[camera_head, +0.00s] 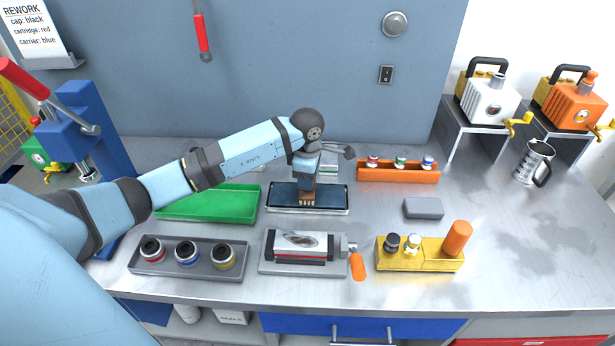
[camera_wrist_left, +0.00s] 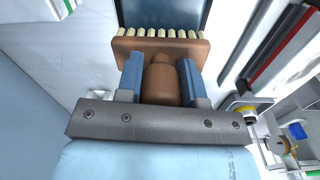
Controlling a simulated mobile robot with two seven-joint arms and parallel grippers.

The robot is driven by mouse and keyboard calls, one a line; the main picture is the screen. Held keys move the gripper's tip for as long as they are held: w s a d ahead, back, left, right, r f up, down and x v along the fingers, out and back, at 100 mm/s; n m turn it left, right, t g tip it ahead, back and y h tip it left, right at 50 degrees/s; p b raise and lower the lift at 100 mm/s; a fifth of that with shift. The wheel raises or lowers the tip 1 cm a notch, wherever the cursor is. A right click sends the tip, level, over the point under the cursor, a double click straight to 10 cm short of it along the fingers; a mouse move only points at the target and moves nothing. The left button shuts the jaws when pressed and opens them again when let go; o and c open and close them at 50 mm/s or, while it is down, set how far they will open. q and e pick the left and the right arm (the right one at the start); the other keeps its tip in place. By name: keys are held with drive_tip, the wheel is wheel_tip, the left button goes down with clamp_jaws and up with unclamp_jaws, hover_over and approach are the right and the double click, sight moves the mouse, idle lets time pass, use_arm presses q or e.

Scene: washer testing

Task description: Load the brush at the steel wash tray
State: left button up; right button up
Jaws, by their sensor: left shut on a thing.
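The steel wash tray (camera_head: 285,197) lies mid-table, a shallow tray with a dark blue surface inside. My left gripper (camera_head: 306,183) points down over its middle. It is shut on the brush (camera_head: 307,198), whose brown head and pale bristles show below the fingers. In the left wrist view the brush (camera_wrist_left: 162,47) has its brown handle between the two blue fingers (camera_wrist_left: 161,75), with the row of bristles at the far end beside the dark tray surface (camera_wrist_left: 165,14). I cannot tell whether the bristles touch the tray. My right gripper is not in view.
A green tray (camera_head: 228,203) lies left of the wash tray. An orange rack (camera_head: 395,174) stands behind right. In front are a grey tray with several jars (camera_head: 150,268), a clamped fixture (camera_head: 275,268) and a yellow block (camera_head: 420,262). A grey block (camera_head: 423,208) lies right.

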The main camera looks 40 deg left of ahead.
use_arm(q)
drive_tip(key=shift+f+b, duration=0.3)
drive_tip(key=shift+f, duration=0.1)
idle(1.3)
drive_tip(key=shift+r+p, duration=1.85)
drive_tip(key=shift+r, duration=1.7)
